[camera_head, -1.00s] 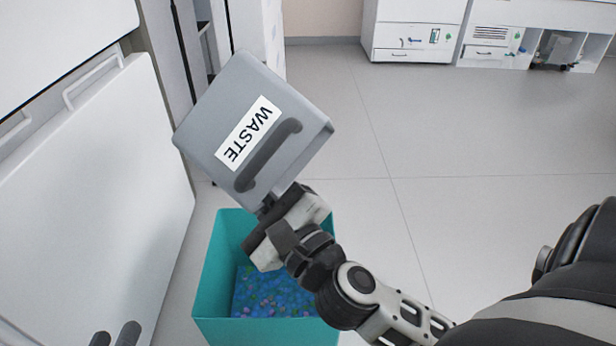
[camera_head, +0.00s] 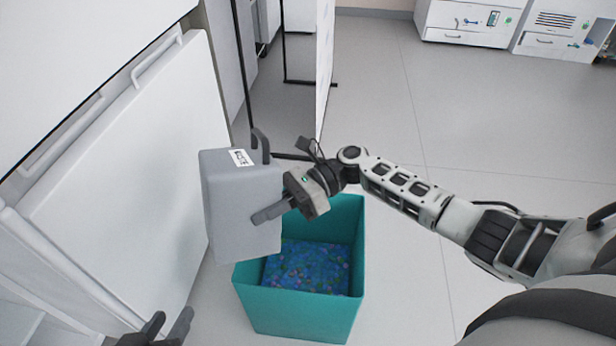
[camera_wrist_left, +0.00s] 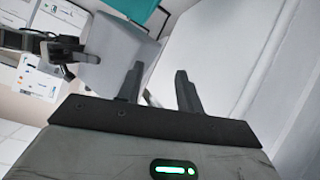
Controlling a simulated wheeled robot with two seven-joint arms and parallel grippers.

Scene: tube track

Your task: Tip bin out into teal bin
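The grey waste bin (camera_head: 240,205) is held up at the left edge of the teal bin (camera_head: 305,308), overlapping its rim in the head view. Its label and a dark handle show at its top; its opening is hidden. My right gripper (camera_head: 272,210) is at the grey bin's right side and appears shut on it; the exact grip is partly hidden. The teal bin stands on the floor with small blue and multicoloured pieces inside. My left gripper (camera_head: 168,328) is open and empty at the lower left. The left wrist view also shows its spread fingers (camera_wrist_left: 158,85) and the grey bin (camera_wrist_left: 110,62).
A white panel with a handle (camera_head: 125,190) stands close at the left, near the grey bin. White drawers (camera_head: 470,22) are at the back. The floor (camera_head: 400,120) at the right is clear apart from my arm.

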